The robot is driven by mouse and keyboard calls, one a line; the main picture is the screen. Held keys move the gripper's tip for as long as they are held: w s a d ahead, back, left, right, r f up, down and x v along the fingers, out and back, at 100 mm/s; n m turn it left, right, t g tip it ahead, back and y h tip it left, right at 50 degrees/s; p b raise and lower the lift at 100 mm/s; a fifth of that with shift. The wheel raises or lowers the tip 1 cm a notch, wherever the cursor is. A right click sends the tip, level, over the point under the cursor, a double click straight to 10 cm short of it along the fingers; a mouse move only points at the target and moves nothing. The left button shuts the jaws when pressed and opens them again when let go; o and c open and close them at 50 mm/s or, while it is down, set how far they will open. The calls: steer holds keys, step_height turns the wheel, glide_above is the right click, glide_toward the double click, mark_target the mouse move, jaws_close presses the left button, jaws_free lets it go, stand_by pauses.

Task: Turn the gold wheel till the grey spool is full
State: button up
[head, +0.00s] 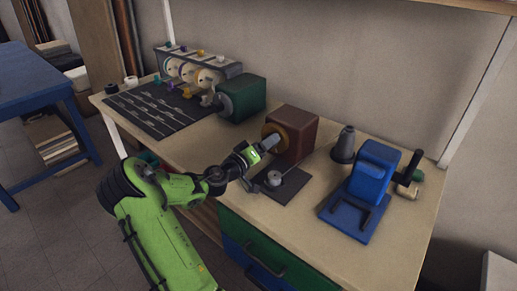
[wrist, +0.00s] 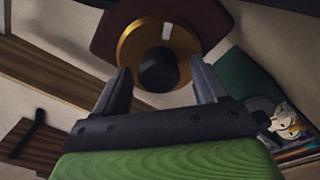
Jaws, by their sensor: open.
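The gold wheel (head: 269,131) is on the face of a brown box (head: 297,128) on the bench. In the wrist view the gold wheel (wrist: 132,48) has a dark round knob (wrist: 158,72) at its middle and a pale mark above it. My gripper (head: 266,143) is in front of the wheel. In the wrist view my gripper (wrist: 160,76) is open, one finger on each side of the knob; I cannot tell whether they touch it. The small grey spool (head: 274,178) stands on a dark plate below the wheel. How full it is is too small to tell.
A dark cone (head: 343,145) stands right of the box, with a thin line running from it towards the spool. A blue device with a crank (head: 372,180) is at the right. A green box (head: 242,98) and a dark slotted mat (head: 150,112) are at the left.

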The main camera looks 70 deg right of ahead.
steer(key=p+v, duration=0.1)
steer(key=v, duration=1.4)
steer(key=shift+w+a+p, duration=0.15)
steer(key=shift+a+p, duration=0.05)
steer(key=shift+p, duration=0.2)
